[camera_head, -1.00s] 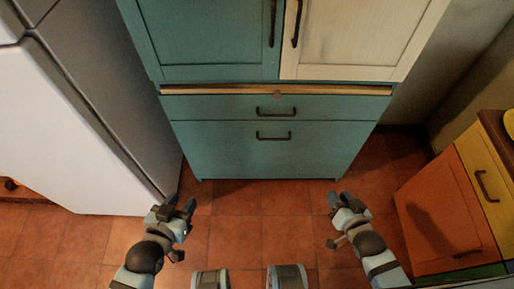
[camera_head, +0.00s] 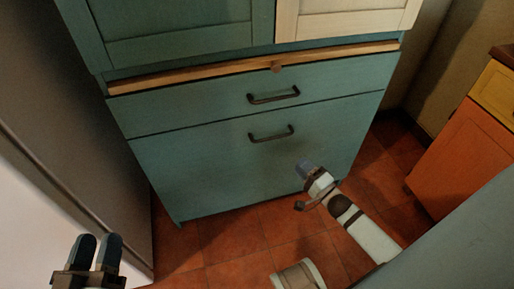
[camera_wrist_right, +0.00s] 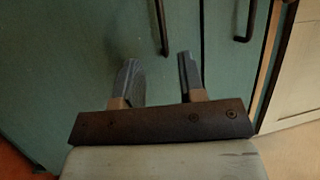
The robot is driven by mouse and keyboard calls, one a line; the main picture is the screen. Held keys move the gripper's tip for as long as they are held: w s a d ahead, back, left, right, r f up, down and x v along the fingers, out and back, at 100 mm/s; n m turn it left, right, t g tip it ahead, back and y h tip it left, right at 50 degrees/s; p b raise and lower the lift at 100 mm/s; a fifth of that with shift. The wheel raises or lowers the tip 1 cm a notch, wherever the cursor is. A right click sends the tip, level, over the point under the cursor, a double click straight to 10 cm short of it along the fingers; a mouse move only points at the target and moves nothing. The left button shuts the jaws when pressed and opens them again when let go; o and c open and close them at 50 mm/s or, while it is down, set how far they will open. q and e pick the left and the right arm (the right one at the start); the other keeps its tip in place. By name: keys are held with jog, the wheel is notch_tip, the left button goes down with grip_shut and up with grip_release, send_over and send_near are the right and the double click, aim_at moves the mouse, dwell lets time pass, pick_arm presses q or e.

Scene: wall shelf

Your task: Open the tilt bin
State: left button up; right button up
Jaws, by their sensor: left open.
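The teal cabinet's large lower front panel (camera_head: 225,165), which looks like the tilt bin, is closed flush. Its dark bar handle (camera_head: 271,134) is near its top edge; this handle also shows in the right wrist view (camera_wrist_right: 161,27), beyond and between the fingertips. My right gripper (camera_head: 304,169) is in front of the panel, below and right of the handle. In the wrist view the right gripper (camera_wrist_right: 158,65) has its fingers apart, with nothing between them. My left gripper (camera_head: 97,242) is open and empty at the lower left, away from the handle.
A white-grey fridge (camera_head: 80,140) stands close on the left. An orange cabinet (camera_head: 465,155) is at right. Tiled floor (camera_head: 235,235) lies in front.

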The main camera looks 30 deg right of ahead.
aim_at(274, 137)
pick_arm(q)
notch_tip(274, 137, down, 6)
jog(key=g+b, duration=0.2)
jog(key=b, duration=0.2)
jog(key=shift+d+m+g, duration=0.25)
jog(key=shift+m+g, duration=0.15)
pick_arm(e)
jog(key=x, duration=1.3)
jog(key=shift+w+a, duration=0.1)
jog(key=shift+w, duration=0.3)
pick_arm(q)
jog(key=shift+f, duration=0.1)
pick_arm(e)
grip_shut()
